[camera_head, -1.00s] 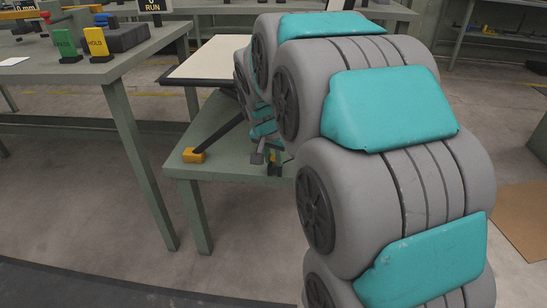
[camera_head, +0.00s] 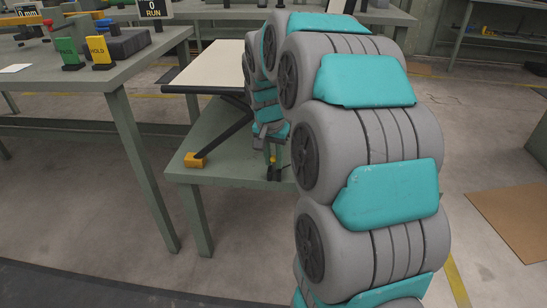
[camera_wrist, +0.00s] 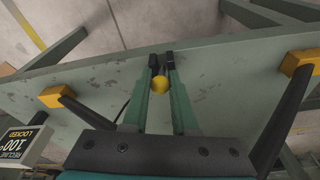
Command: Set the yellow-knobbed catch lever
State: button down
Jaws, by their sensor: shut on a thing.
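The yellow knob (camera_wrist: 159,85) of the catch lever shows in the wrist view between the green fingers of my gripper (camera_wrist: 161,62). The fingers are shut on it, and the dark fingertips reach past it. The lounger's cream panel (camera_head: 205,68) lies left of my arm, with a dark strut running down to a yellow foot (camera_head: 194,160).
Yellow feet with dark struts stand at the left (camera_wrist: 53,97) and right (camera_wrist: 302,62) in the wrist view. An upside-down sign (camera_wrist: 22,143) reads RECLINE 100, LOCKED. The left table holds a green block (camera_head: 68,52) and a yellow HOLD block (camera_head: 98,51).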

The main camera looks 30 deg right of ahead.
jog(key=shift+w+d+g, duration=0.1)
jog(key=shift+w+g, duration=0.1)
jog(key=shift+g, duration=0.1)
jog(key=c, duration=0.7)
grip_release()
jog(key=shift+r, duration=0.1)
jog(key=r, duration=0.7)
jog(key=shift+s+a+r, duration=0.1)
jog(key=shift+s+a, duration=0.15)
jog(key=shift+a, duration=0.1)
jog(key=shift+s+r, duration=0.1)
jog(key=shift+r, duration=0.15)
jog(key=shift+s+a, duration=0.1)
